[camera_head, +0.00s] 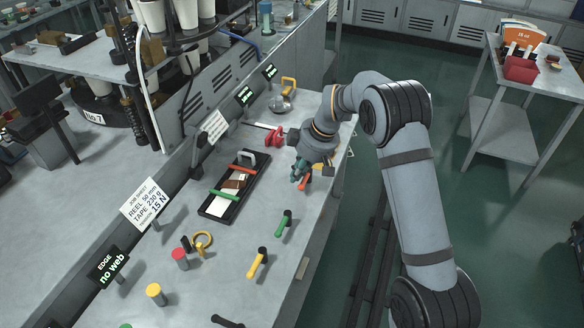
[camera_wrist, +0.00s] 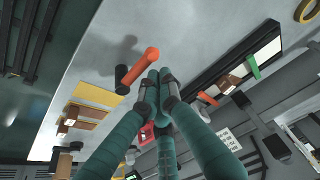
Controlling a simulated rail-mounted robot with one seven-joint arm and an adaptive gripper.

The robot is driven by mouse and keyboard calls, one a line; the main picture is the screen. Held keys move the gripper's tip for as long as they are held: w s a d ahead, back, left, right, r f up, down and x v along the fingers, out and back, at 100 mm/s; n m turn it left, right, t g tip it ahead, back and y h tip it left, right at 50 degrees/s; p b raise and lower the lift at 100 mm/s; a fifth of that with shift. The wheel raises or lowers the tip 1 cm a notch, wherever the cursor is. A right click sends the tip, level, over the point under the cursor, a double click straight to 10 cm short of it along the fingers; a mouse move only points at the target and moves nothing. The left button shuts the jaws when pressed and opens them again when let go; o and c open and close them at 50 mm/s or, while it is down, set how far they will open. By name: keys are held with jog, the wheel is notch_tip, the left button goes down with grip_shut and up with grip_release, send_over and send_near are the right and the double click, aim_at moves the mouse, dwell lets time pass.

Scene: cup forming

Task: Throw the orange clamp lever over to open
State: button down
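The orange clamp lever (camera_wrist: 138,66) has a black pivot (camera_wrist: 121,79) and shows close up in the wrist view, standing out from the grey bench. In the head view a little of the lever (camera_head: 303,184) shows just below my gripper (camera_head: 299,172), which partly hides it. In the wrist view my gripper's teal fingers (camera_wrist: 159,78) are drawn together, with their tips right beside the orange arm. I see nothing between the fingertips. Whether they touch the lever cannot be told.
Along the bench lie a green lever (camera_head: 284,222), a yellow lever (camera_head: 257,263) and a black lever (camera_head: 227,321). A black tray (camera_head: 208,207) with strips lies left of my gripper. A red spool-like part (camera_head: 272,140) stands behind it. The bench's right edge is close.

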jog(key=shift+w+a+r, duration=0.15)
jog(key=shift+a, duration=0.2)
jog(key=a+r, duration=0.1)
jog(key=w+a+r+p, duration=0.1)
jog(key=shift+a, duration=0.3)
jog(key=v, duration=0.8)
jog(key=shift+d+r+b, duration=0.2)
jog(key=shift+b, duration=0.15)
jog(key=shift+a+f, duration=0.1)
